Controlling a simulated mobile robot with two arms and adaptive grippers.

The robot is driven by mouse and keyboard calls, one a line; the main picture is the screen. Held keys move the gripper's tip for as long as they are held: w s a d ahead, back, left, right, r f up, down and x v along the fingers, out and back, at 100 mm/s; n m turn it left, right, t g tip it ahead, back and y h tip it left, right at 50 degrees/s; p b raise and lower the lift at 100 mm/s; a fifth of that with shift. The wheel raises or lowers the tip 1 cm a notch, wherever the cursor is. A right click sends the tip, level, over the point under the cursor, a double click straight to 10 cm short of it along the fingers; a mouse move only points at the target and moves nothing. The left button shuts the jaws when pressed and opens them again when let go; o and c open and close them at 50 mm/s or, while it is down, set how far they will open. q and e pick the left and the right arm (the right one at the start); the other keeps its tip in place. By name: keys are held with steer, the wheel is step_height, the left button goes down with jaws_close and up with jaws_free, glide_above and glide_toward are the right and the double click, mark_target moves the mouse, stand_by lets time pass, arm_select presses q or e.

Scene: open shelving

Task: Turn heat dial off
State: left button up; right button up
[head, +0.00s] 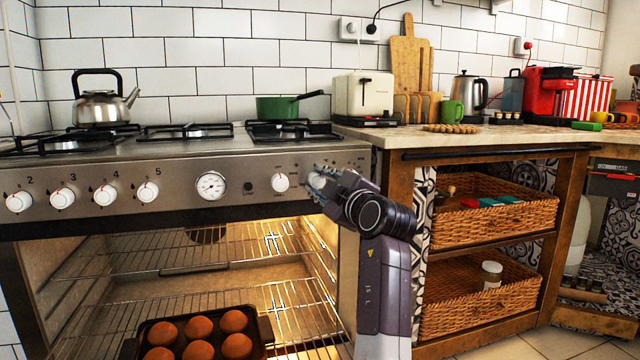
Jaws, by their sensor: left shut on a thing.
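The stove's steel front panel (180,180) carries a row of white dials and a round gauge (211,186). My left gripper (319,183) is at the right end of the panel, shut on the rightmost white dial (316,179). The fingers cover most of that dial, so its mark cannot be read. Another white dial (280,182) sits just left of the gripper, free of it. Several numbered dials, such as the one marked 5 (148,192), are further left. My right gripper is not in view.
Below the panel the oven is open and lit, with wire racks (180,255) and a tray (262,333) of round brown items. A kettle (102,105) and green pan (278,107) stand on the hob. Shelving with wicker baskets (490,222) is to the right.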

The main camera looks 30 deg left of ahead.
arm_select(q)
steer(key=shift+n+h, duration=0.3)
steer(key=shift+n, duration=1.6)
steer(key=o, duration=1.2)
steer(key=shift+c, duration=0.2)
